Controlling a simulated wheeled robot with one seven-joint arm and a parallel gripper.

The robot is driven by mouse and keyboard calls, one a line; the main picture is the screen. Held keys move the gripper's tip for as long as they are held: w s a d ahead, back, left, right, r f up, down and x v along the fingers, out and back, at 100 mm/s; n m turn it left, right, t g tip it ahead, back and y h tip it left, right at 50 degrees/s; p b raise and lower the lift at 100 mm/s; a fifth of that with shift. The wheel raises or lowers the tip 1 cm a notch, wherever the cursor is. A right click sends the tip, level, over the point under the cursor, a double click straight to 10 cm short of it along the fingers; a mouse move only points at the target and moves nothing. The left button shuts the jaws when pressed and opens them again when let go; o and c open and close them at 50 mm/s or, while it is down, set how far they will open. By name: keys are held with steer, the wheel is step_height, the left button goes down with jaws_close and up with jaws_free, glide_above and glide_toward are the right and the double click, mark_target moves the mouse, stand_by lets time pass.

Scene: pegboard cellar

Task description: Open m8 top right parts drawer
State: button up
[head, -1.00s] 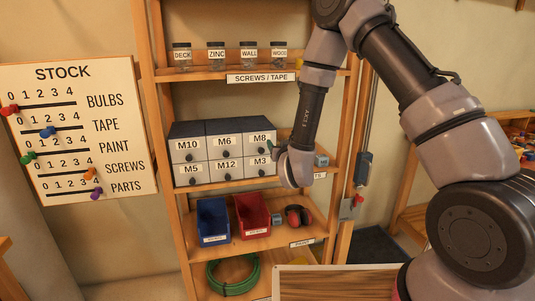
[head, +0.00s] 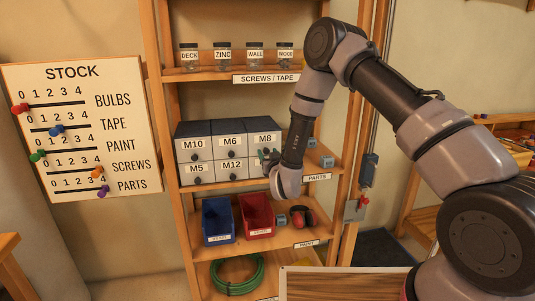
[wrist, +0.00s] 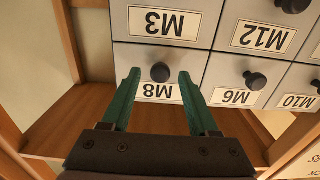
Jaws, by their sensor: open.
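The M8 drawer (head: 265,139) is the top right one in the grey parts cabinet on the middle shelf, and it looks shut. In the wrist view, which is upside down, the M8 drawer (wrist: 146,62) has a round black knob (wrist: 160,72). My gripper (wrist: 157,82) is open, its green fingers on either side of this knob, with a gap to each. The drawer front hides nothing of the fingers. In the head view my gripper (head: 268,158) is at the cabinet's right end, and my wrist hides the M3 drawer and the M8 knob.
The M6 drawer (head: 231,142) is left of M8, and the M3 drawer (wrist: 166,25) lies below it. A blue bin (head: 217,221), a red bin (head: 257,215) and red earmuffs (head: 302,216) stand on the shelf underneath.

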steer(key=shift+w+a, duration=0.15)
steer(key=shift+w, duration=0.3)
steer(key=shift+c, duration=0.2)
jaws_close()
stand_by(1.0)
